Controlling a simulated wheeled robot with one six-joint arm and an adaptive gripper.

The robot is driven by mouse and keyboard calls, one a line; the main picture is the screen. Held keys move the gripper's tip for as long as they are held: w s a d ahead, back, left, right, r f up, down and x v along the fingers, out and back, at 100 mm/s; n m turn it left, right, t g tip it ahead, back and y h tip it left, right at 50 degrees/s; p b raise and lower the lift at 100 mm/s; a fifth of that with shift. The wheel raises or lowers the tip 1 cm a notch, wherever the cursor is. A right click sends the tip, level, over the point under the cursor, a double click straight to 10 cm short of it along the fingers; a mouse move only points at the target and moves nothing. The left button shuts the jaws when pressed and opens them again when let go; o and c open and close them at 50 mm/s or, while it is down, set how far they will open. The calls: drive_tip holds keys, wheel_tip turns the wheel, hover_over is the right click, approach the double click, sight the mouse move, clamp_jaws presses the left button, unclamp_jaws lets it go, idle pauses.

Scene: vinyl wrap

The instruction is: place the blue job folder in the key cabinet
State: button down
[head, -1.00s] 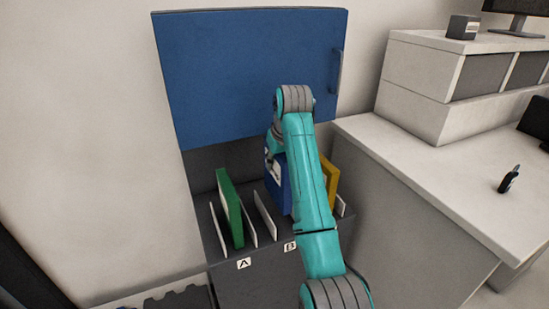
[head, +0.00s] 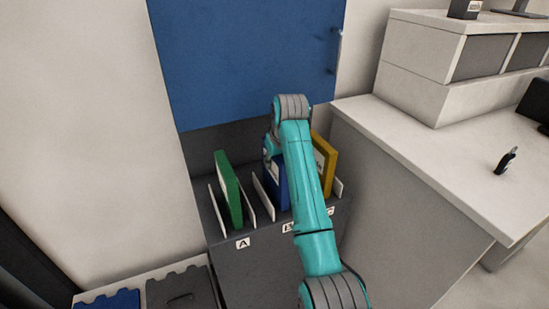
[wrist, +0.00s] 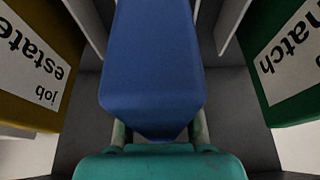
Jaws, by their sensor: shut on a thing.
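The blue job folder (head: 281,190) stands upright in the middle of the dark sorter rack, between the green and yellow folders, partly hidden by my arm. In the wrist view the blue folder (wrist: 155,60) fills the middle, with pale dividers on both sides. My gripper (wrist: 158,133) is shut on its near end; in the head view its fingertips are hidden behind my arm. The key cabinet is the wall box with the large blue door (head: 245,65), which stands above the rack. Its door handle (head: 338,55) is at the right.
The green folder (head: 229,190) stands in the left slot by label A (head: 243,243). The yellow folder (head: 328,165) stands at the right. A white desk (head: 430,170) is close on the right. Grey and blue trays (head: 110,300) lie at lower left.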

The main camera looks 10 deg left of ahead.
drive_tip(key=shift+f, duration=0.55)
idle(0.4)
drive_tip(key=c, duration=0.8)
unclamp_jaws()
drive_tip(key=shift+o, duration=0.2)
